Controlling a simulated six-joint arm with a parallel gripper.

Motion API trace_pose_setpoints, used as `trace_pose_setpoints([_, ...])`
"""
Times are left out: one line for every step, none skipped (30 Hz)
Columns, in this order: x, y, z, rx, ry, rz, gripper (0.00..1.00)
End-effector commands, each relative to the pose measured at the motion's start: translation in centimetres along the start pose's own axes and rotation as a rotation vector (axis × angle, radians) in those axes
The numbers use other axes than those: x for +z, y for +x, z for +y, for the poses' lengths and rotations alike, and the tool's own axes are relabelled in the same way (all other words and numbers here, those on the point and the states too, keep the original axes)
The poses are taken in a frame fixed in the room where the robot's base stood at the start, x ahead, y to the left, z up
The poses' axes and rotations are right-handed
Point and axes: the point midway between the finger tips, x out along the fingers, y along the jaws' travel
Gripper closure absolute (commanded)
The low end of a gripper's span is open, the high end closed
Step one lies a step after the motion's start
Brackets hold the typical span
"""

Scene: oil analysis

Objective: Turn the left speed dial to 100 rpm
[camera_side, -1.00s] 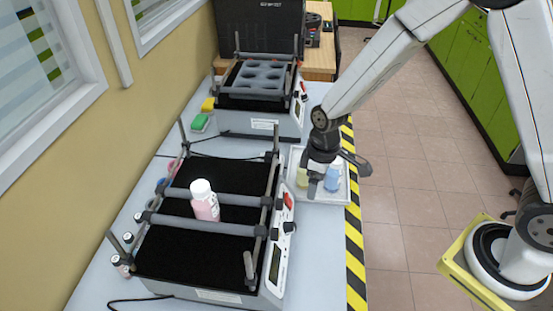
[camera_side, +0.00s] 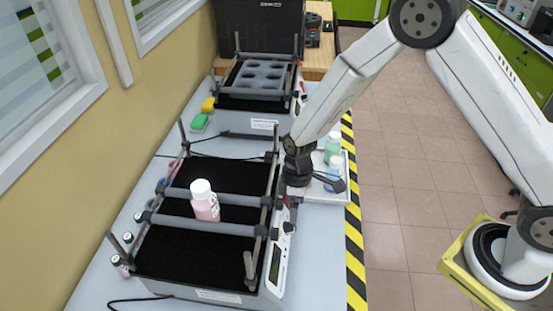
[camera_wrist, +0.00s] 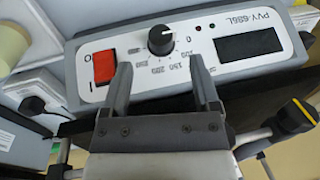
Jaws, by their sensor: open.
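The black speed dial (camera_wrist: 161,40) sits on the white front panel of the near shaker, with a number scale around it. A pale mark shows on its upper part; the exact setting is hard to read. In the side view the dial (camera_side: 288,227) shows on the panel edge. My gripper (camera_wrist: 160,78) is open, with one finger on each side below the dial in the wrist view; nothing is between the fingers. In the side view my gripper (camera_side: 293,193) is beside the panel, its fingertips mostly hidden.
A red switch (camera_wrist: 104,66) and dark display (camera_wrist: 250,46) flank the dial. A pink bottle (camera_side: 205,205) stands on the near shaker (camera_side: 197,240) between its bars. A white tray (camera_side: 325,193) with bottles lies behind my gripper. A second shaker (camera_side: 258,110) stands farther back.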

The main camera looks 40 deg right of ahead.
Motion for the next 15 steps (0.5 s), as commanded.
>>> trace_pose_setpoints([0.1, 0.6, -0.1, -0.002, 0.000, -0.003, 0.21])
trace_pose_setpoints([0.1, 0.9, -0.1, -0.001, 0.000, -0.002, 0.21])
trace_pose_setpoints([0.1, 1.4, -0.1, -0.001, 0.000, -0.002, 0.21])
trace_pose_setpoints([0.1, 1.7, -0.1, -0.002, 0.000, -0.003, 0.21])
trace_pose_setpoints([0.1, 2.1, -0.1, -0.002, -0.001, -0.003, 0.21])
trace_pose_setpoints([0.1, 2.5, -0.1, -0.001, -0.001, -0.003, 0.21])
trace_pose_setpoints([0.1, 2.9, -0.1, -0.001, -0.001, -0.003, 0.21])
trace_pose_setpoints([0.1, 3.2, -0.1, -0.001, -0.001, -0.003, 0.21])
trace_pose_setpoints([0.1, 3.6, -0.1, -0.001, 0.000, -0.003, 0.21])
trace_pose_setpoints([0.1, 4.0, -0.1, -0.001, 0.001, -0.003, 0.21])
trace_pose_setpoints([0.0, 4.2, 0.0, -0.001, 0.001, -0.002, 0.21])
trace_pose_setpoints([0.0, 4.6, 0.0, 0.000, 0.000, -0.001, 0.21])
trace_pose_setpoints([0.0, 4.9, 0.0, 0.000, 0.000, -0.001, 0.21])
trace_pose_setpoints([0.1, 5.1, 0.0, -0.001, 0.000, -0.002, 0.21])
trace_pose_setpoints([0.1, 5.4, 0.0, -0.001, -0.001, -0.002, 0.21])
